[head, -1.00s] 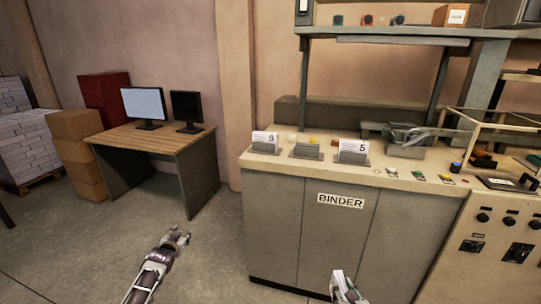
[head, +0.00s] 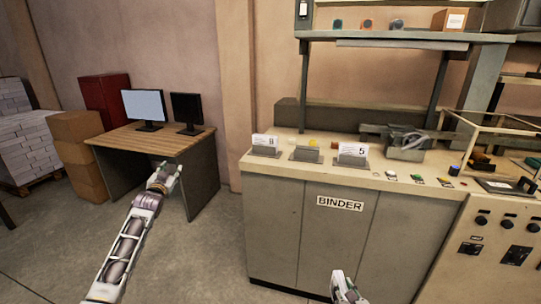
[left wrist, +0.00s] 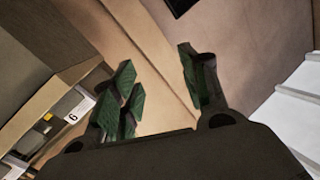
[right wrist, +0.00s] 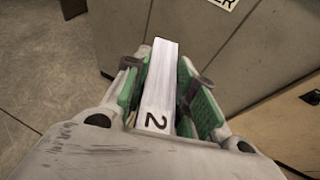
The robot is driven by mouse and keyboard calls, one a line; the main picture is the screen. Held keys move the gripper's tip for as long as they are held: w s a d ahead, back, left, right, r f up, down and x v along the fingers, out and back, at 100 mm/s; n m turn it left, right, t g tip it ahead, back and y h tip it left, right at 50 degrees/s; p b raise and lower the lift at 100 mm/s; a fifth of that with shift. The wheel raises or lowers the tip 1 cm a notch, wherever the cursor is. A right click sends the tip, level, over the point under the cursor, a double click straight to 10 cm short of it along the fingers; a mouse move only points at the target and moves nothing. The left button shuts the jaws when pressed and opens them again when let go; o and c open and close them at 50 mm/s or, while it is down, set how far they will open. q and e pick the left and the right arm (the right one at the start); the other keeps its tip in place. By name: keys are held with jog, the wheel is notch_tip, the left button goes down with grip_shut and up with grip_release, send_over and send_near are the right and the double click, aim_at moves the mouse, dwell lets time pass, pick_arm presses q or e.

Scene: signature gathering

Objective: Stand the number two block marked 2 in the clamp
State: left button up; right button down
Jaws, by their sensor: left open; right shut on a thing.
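My right gripper (right wrist: 162,98) is shut on the white number two block (right wrist: 157,85), whose 2 faces the right wrist camera. In the head view my right gripper (head: 345,288) is low, in front of the binder cabinet. On the bench, a grey holder (head: 264,152) at left bears a white numbered block, and another (head: 351,160) at right bears a block marked 5. The middle holder (head: 306,155) bears no numbered block. I cannot tell which fixture is the clamp. My left gripper (head: 164,178) is open and empty, near the desk; its fingers also show in the left wrist view (left wrist: 158,85).
A grey metal device (head: 407,147) stands right of the holders. Buttons (head: 417,178) line the bench's front edge. A shelf (head: 400,38) hangs above. A desk (head: 150,138) with two monitors stands at left. Floor between desk and cabinet is clear.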

pick_arm(q)
jog(key=s+d+f+g, duration=0.15)
jog(key=s+f, duration=0.35)
jog(key=f, duration=0.9)
jog(key=s+f+g, duration=0.2)
jog(key=s+f, duration=0.3)
jog(key=f, duration=0.8)
jog(key=s+d+f+g, duration=0.15)
jog(key=s+f, duration=0.25)
jog(key=f, duration=1)
jog(key=s+d+f+g, duration=0.1)
jog(key=s+f+g, duration=0.4)
jog(key=s+f, duration=1.6)
jog(key=s+d+f+g, duration=0.1)
jog(key=s+f, duration=0.4)
jog(key=s, duration=0.8)
jog(key=s+d+f+g, duration=0.1)
jog(key=s+f+g, duration=0.2)
jog(key=s, duration=1)
jog(key=s+d+f+g+h, duration=0.1)
jog(key=s+f+g, duration=0.1)
jog(key=s+f, duration=0.5)
jog(key=s, duration=0.6)
jog(key=shift+s+d+f, duration=0.25)
jog(key=shift+s+f, duration=0.05)
jog(key=shift+s, duration=0.1)
